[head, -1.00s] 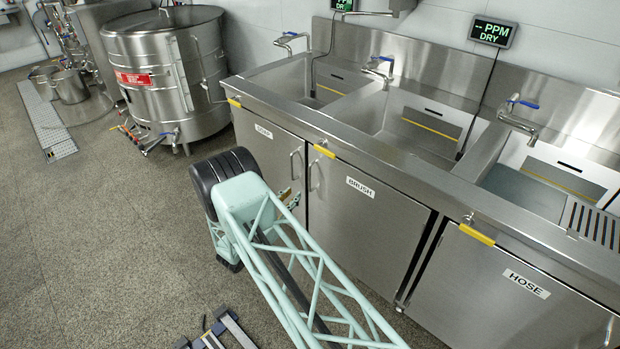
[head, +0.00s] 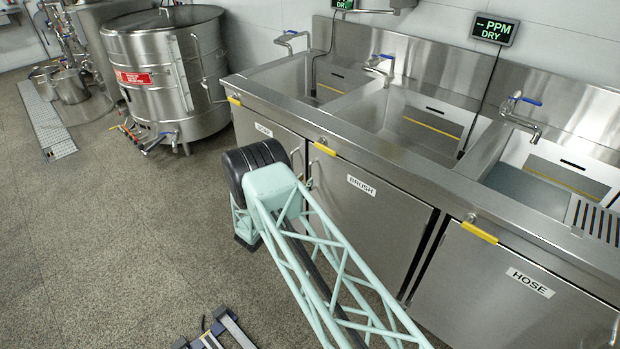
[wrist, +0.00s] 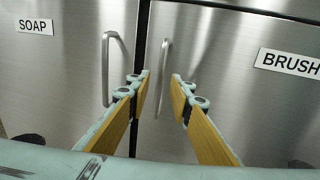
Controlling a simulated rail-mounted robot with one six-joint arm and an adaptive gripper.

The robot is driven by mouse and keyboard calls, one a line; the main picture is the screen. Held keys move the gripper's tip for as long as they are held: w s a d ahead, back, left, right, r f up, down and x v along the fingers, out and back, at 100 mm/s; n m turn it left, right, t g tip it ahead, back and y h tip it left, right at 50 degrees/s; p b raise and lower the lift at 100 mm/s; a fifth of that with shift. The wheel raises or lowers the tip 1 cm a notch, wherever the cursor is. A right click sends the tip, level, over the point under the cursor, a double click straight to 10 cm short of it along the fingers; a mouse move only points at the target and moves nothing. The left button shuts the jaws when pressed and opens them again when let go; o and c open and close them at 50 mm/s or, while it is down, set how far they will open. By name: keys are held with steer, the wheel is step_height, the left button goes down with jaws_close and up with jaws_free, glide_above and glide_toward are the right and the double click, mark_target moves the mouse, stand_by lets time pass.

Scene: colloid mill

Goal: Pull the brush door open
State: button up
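The brush door (head: 360,225) is a steel cabinet door labelled BRUSH, under the middle sink, and it looks shut. It also fills the right of the wrist view (wrist: 225,95). Its upright bar handle (wrist: 163,70) is near the door's left edge. My gripper (wrist: 160,82) is open. In the wrist view its two yellow-padded fingers point at the door, with the handle showing between the fingertips. I cannot tell how deep the fingers reach around it, and I see no contact. In the head view my arm hides the fingers and part of the handle.
The soap door (wrist: 60,75) is just left, and its handle (wrist: 107,70) stands close beside my left finger. The hose door (head: 500,285) is to the right. A yellow tab (head: 324,149) sits on the counter edge above.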

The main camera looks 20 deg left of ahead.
mark_target(310, 175)
steer(key=shift+w+d+b, duration=0.25)
steer(key=shift+w, duration=0.95)
steer(key=shift+w+d+b, duration=0.2)
steer(key=shift+w+d, duration=0.05)
steer(key=shift+w, duration=0.95)
steer(key=shift+c, duration=0.7)
jaws_close()
